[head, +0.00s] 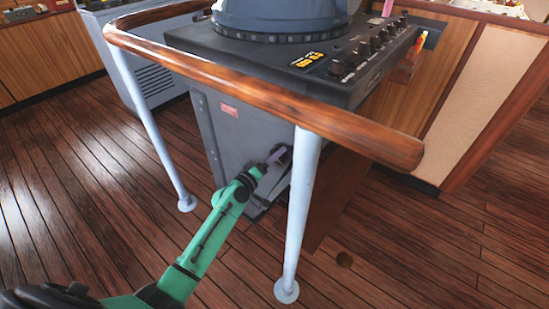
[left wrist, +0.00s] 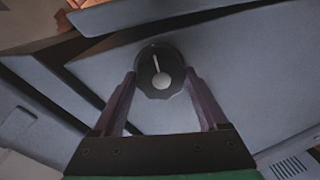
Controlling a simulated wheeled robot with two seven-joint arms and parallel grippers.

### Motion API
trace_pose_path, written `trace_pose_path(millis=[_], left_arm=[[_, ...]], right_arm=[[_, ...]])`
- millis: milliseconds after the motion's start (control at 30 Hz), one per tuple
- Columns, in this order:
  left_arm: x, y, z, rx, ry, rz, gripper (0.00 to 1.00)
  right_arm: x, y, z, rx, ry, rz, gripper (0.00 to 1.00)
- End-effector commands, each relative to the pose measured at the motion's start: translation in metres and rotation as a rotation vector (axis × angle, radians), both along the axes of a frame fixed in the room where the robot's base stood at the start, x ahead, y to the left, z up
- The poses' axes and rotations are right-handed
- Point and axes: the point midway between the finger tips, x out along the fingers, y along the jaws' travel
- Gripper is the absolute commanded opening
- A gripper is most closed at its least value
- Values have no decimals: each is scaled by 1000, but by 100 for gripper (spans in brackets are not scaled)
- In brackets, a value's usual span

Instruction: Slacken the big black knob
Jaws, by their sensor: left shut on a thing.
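The big black knob (left wrist: 147,82) shows in the left wrist view. It is round and dark, with a pale pointer mark and disc on its face; the mark points up and slightly left. It sits on a grey panel of the console. My left gripper (left wrist: 160,75) has its two purple-grey fingers on either side of the knob, shut on it. In the head view my left gripper (head: 276,157) reaches low to the console's side, and the knob is mostly hidden there. My right gripper is not in view.
The grey console (head: 232,122) stands behind a wooden handrail (head: 250,92) on pale posts (head: 303,190). My left arm passes under the rail, between the posts. Small knobs (head: 365,48) line the console top. The plank floor (head: 420,250) is clear at the right.

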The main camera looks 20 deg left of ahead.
Motion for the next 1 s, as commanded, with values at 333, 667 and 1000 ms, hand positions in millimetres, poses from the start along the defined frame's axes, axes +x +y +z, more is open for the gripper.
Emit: trace_pose_path(millis=[333,667,1000], left_arm=[[1,2,-1,-306,121,2,20],[1,3,-1,-599,236,2,20],[1,3,-2,-900,355,2,20]], right_arm=[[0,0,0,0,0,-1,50],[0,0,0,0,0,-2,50],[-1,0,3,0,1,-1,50]])
